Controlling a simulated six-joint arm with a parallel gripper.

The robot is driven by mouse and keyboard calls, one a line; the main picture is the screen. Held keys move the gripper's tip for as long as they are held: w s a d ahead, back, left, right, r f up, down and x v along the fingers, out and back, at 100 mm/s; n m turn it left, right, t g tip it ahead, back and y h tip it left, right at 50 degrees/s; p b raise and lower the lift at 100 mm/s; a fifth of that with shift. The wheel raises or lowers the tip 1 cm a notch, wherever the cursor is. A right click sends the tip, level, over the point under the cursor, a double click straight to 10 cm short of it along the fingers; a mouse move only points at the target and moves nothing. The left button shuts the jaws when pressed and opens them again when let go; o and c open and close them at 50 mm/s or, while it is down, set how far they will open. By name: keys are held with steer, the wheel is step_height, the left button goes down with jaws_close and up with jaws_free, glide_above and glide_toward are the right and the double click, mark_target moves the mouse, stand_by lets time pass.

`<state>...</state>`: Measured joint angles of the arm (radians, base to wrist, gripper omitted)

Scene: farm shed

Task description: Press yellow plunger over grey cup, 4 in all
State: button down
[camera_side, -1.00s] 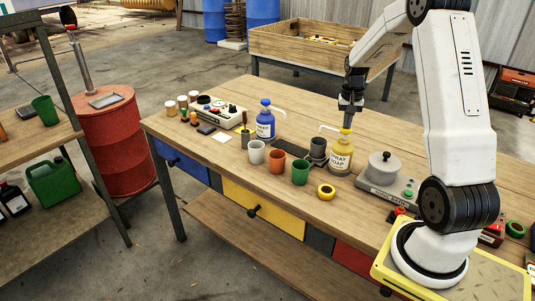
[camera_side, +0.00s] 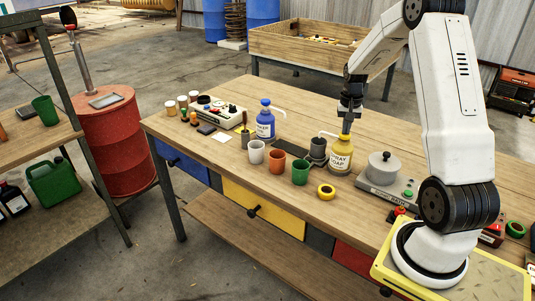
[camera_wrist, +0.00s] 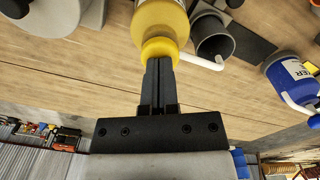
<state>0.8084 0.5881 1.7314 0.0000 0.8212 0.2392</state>
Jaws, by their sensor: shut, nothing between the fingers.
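The yellow soap bottle (camera_side: 341,158) stands upright on the bench, its white spout (camera_side: 327,134) reaching left over the dark grey cup (camera_side: 318,148). My gripper (camera_side: 346,132) is shut and empty, pointing down on top of the bottle's yellow plunger, which it mostly hides in the side view. In the wrist view the shut fingertips (camera_wrist: 159,62) meet the yellow plunger head (camera_wrist: 160,47), with the bottle body (camera_wrist: 160,20) beyond. The grey cup (camera_wrist: 214,40) is beside the bottle there, near the spout (camera_wrist: 203,62). The cup's contents cannot be made out.
A blue pump bottle (camera_side: 265,124) stands to the left.

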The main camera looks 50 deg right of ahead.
steer(key=shift+r, duration=2.2)
steer(key=shift+r, duration=0.2)
steer(key=shift+r, duration=2.85)
steer(key=w+a+f+n+t, duration=0.1)
steer(key=w+a+f+n, duration=0.15)
steer(key=a, duration=0.65)
steer(key=w+a+f+n, duration=0.1)
steer(key=a+f+n, duration=0.15)
steer(key=a, duration=0.65)
steer(key=s+a+f+n, duration=0.2)
steer(key=s+a+n, duration=0.1)
steer(key=a, duration=0.5)
steer(key=s+a+f+n+t, duration=0.1)
steer(key=s+a+n, duration=0.3)
steer(key=a, duration=0.4)
steer(key=shift+s+f+t, duration=0.3)
steer(key=shift+s+f, duration=0.15)
steer(key=shift+f, duration=0.05)
